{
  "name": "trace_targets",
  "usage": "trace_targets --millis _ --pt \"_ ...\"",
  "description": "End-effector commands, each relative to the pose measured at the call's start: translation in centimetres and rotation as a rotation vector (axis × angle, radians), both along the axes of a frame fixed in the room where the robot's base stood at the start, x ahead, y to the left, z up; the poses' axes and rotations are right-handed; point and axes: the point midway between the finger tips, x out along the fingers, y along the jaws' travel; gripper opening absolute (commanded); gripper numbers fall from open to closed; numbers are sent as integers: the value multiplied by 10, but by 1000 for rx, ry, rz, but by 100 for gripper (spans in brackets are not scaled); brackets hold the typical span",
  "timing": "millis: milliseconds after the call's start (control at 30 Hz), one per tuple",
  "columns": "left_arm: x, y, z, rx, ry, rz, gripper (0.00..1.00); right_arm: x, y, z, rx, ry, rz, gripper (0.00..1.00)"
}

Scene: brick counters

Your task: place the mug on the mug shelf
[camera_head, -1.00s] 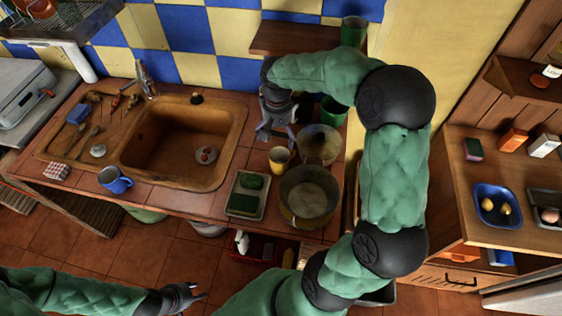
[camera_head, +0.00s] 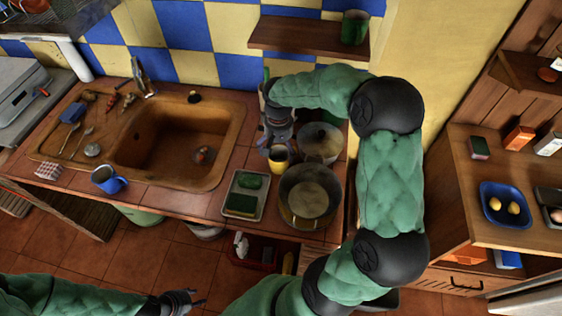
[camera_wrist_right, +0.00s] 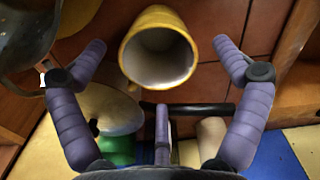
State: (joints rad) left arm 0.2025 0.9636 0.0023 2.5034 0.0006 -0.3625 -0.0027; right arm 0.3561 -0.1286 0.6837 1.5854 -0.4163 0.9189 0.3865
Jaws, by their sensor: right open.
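A yellow mug (camera_head: 279,158) stands on the tiled counter, right of the sink. In the right wrist view the yellow mug (camera_wrist_right: 158,50) shows its pale inside, between and just beyond the fingertips. My right gripper (camera_head: 277,143) is open right above and behind the mug, one finger on each side (camera_wrist_right: 165,62). A blue mug (camera_head: 108,180) stands at the counter's front left. A wooden wall shelf (camera_head: 310,38) holds a green mug (camera_head: 354,28) at its right end. My left gripper (camera_head: 185,300) is low at the bottom, away from the counter; its fingers look apart.
Two pots (camera_head: 310,195) stand close to the right of the yellow mug. A tray with green sponges (camera_head: 246,193) lies in front of it. The sink (camera_head: 175,145) is to the left. The shelf's left and middle are bare.

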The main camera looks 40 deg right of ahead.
Motion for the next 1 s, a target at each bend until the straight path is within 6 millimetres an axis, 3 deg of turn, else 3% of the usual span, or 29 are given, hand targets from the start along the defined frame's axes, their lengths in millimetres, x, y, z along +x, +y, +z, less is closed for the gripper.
trace_targets --millis 133,400,633,733,767,1000 --pt "0 0 -9 0 0 0 40 -1 0 -23 0 1 0 98" --pt "0 0 -8 0 0 0 40 0 0 -25 0 -1 0 98" --pt "0 0 -8 0 0 0 40 0 0 -25 0 -1 1 33" --pt "0 0 -8 0 0 0 40 0 0 -25 -1 -2 0 31" --pt "0 0 -8 0 0 0 40 0 0 -25 0 -1 0 24" --pt "0 0 -6 0 0 0 40 0 0 -19 -1 -2 0 24"
